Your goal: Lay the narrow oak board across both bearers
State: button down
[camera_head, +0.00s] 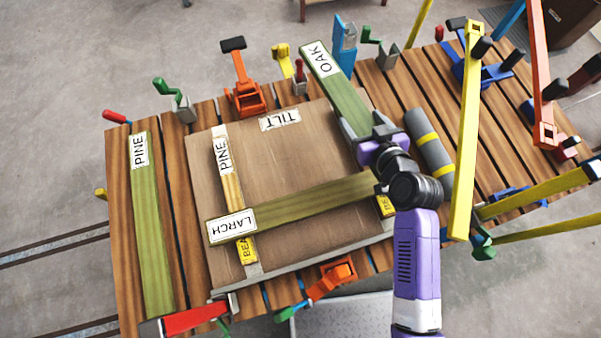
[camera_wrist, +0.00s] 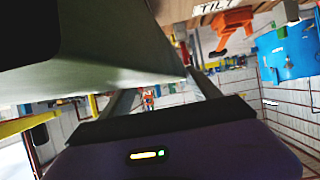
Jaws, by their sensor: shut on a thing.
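The oak board (camera_head: 346,98), greenish with a white OAK label, slants at the upper right of the tilt plate (camera_head: 290,165). My gripper (camera_head: 364,132) is shut on its lower end; whether the board's far end touches anything is unclear. The wrist view shows a broad pale green board face (camera_wrist: 100,75) close up beside the fingers. The left bearer (camera_head: 247,250) has a yellow label, partly covered; a strip labelled PINE (camera_head: 226,160) runs in line with it. The right bearer (camera_head: 386,206) shows only its labelled end beside my arm. A larch board (camera_head: 300,207) lies across both.
Another pine board (camera_head: 150,235) lies on the slatted table's left side. A grey roll with yellow bands (camera_head: 430,140) lies right of my gripper. Coloured clamps, including an orange one (camera_head: 246,95), line the edges. A yellow bar (camera_head: 466,130) stands at the right.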

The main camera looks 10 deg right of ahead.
aim_at(345, 106)
jog(key=w+a+n+y+b, duration=0.2)
jog(key=w, duration=0.1)
jog(key=w+a+y+b, duration=0.1)
jog(key=w, duration=0.1)
jog(key=shift+w+a+f+n+g, duration=0.1)
jog(key=shift+w+f+n+g, duration=0.1)
jog(key=shift+n+g, duration=0.15)
jog(key=w+a+r+n+g+y+b, duration=0.3)
jog(key=a+n+y+b, duration=0.15)
jog(key=a, duration=0.25)
jog(key=s+a+r+n+g+y+b, duration=0.3)
jog(key=s+a+r+n+g, duration=0.3)
jog(key=s+n+g, duration=0.25)
jog(key=shift+n+g, duration=0.3)
jog(key=shift+n, duration=0.15)
jog(key=f, duration=1.9)
jog(key=shift+w+f, duration=0.2)
jog(key=shift+w, duration=0.15)
jog(key=shift+c, duration=0.7)
grip_release()
jog(key=shift+d, duration=0.1)
jog(key=v, duration=0.7)
jog(key=shift+d+b, duration=0.2)
jog(key=shift+b, duration=0.25)
